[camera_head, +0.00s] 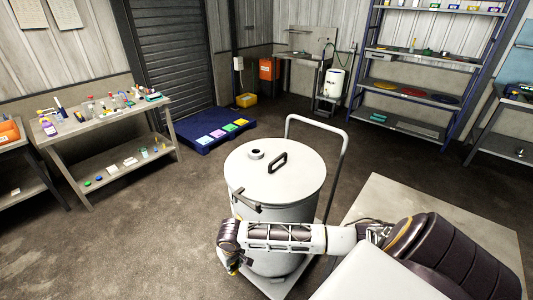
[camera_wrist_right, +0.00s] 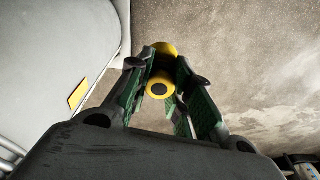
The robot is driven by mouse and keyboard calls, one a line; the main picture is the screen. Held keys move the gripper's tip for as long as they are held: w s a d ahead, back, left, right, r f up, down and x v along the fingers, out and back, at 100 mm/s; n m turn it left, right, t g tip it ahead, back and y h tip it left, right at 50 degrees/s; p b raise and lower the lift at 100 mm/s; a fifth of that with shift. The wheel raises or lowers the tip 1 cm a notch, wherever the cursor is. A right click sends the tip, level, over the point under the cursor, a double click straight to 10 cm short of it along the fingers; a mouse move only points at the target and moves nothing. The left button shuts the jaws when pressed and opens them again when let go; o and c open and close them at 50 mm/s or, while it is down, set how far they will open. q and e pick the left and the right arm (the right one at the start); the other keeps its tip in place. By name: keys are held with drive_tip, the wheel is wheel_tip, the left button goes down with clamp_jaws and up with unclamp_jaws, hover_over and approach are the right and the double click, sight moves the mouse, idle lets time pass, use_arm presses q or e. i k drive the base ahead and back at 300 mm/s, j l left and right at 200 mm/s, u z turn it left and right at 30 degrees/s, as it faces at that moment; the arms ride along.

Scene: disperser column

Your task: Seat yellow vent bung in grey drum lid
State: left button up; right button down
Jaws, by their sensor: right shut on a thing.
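The grey drum lid (camera_head: 300,172) lies on top of the drum, with a raised round vent opening (camera_head: 257,154) toward its back left and a black handle beside it. My right gripper (camera_head: 233,268) is low at the drum's front left side, below lid height, and largely hidden by my own wrist. In the right wrist view my right gripper (camera_wrist_right: 162,75) has its green-padded fingers shut on the yellow vent bung (camera_wrist_right: 160,80), whose dark round centre faces the camera. The bung is apart from the lid. My left gripper is not in view.
The grey drum (camera_head: 285,213) stands on a trolley with a tall push bar (camera_head: 345,165). A black lever sticks out from the drum's front left. A cluttered bench (camera_head: 105,120) stands left, a blue pallet (camera_head: 205,140) behind. The floor left of the drum is clear.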

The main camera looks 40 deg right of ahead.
sight(271, 171)
drive_tip(key=i+j+z, duration=0.9)
drive_tip(key=j+z, duration=0.15)
drive_tip(key=j, duration=0.2)
